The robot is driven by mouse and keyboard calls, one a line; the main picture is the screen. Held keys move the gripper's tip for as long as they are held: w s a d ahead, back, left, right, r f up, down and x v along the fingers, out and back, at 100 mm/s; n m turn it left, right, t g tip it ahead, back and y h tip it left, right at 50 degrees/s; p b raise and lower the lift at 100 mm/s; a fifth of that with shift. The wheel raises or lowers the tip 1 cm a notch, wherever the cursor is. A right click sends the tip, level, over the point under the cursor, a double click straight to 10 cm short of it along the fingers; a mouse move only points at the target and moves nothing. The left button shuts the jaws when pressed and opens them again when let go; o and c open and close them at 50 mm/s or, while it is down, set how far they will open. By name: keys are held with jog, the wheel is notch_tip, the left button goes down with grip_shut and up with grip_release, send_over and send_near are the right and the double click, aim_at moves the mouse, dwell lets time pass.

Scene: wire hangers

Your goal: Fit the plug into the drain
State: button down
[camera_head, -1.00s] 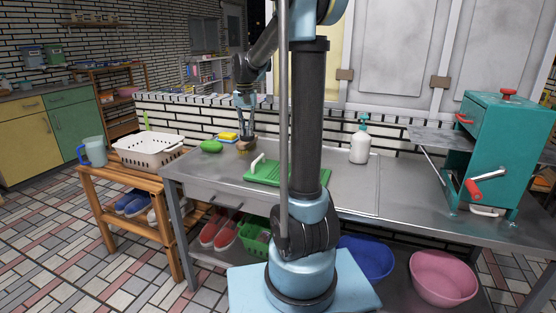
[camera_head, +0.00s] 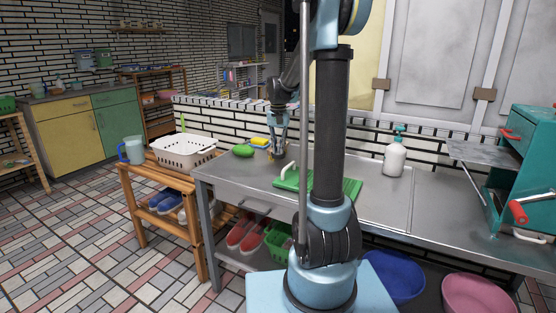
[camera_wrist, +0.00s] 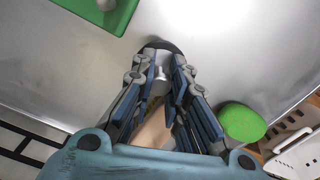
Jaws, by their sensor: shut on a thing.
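My gripper (camera_head: 277,150) is low over the far left part of the metal counter (camera_head: 235,185). In the wrist view my gripper (camera_wrist: 160,72) has its fingers closed around a small grey piece (camera_wrist: 160,86), which looks like the plug. A dark round shape (camera_wrist: 160,45) shows just beyond the fingertips. I cannot tell whether it is the plug's body or the drain. The fingers hide most of it, and no drain is clear in the head view. A beige piece (camera_wrist: 153,132) shows between the fingers, nearer the palm.
A green oval object (camera_head: 243,151) and a yellow sponge (camera_head: 259,141) lie close to my gripper. A green tray (camera_head: 345,188) with a white-handled item is to the right. A white basket (camera_head: 186,152) stands left. A soap bottle (camera_head: 394,160) stands right, with bare counter around it.

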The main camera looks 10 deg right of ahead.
aim_at(278, 153)
jog(key=shift+f, duration=2.25)
jog(key=c, duration=1.6)
grip_release()
